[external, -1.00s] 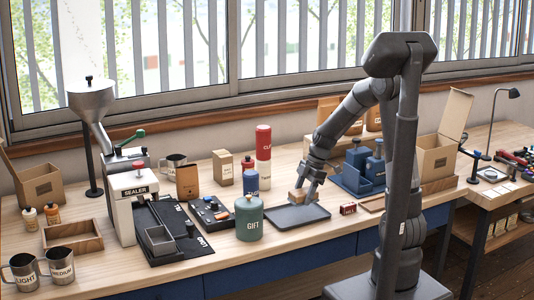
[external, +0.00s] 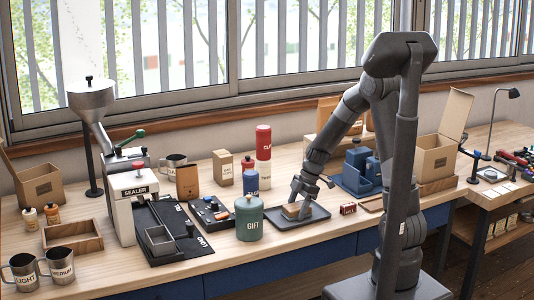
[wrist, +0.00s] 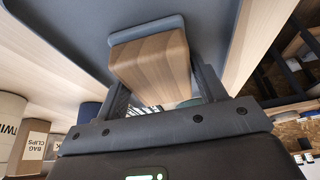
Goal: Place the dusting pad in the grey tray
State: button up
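The dusting pad (external: 296,211) is a wooden block with a grey pad along one side. It is at the grey tray (external: 285,224), low over or on its floor, toward the back left; I cannot tell whether it bears fully on the tray. My gripper (external: 300,201) reaches down at a tilt with its fingers around the block. In the wrist view the wooden block (wrist: 152,68) sits between the fingers of my gripper (wrist: 163,92), close to both, with the grey tray (wrist: 85,25) behind it.
A green GIFT canister (external: 249,218) stands close left of the tray. A small red box (external: 348,209) is just right of it. Blue equipment (external: 358,174) stands behind to the right, and blue and red bottles behind to the left.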

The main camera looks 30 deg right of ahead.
jog(key=o, duration=0.3)
jog(key=v, duration=1.2)
jog(key=s+d+r+m+t+h, duration=0.2)
jog(key=s+r+m, duration=0.3)
jog(key=s+m, duration=0.4)
jog(key=s+d+r+m+t+h, duration=0.2)
jog(key=s+r+m, duration=0.4)
jog(key=s+m, duration=0.3)
jog(key=shift+s+d+r+t+h, duration=0.25)
jog(key=shift+s+d+t, duration=0.25)
jog(key=shift+d+t, duration=0.5)
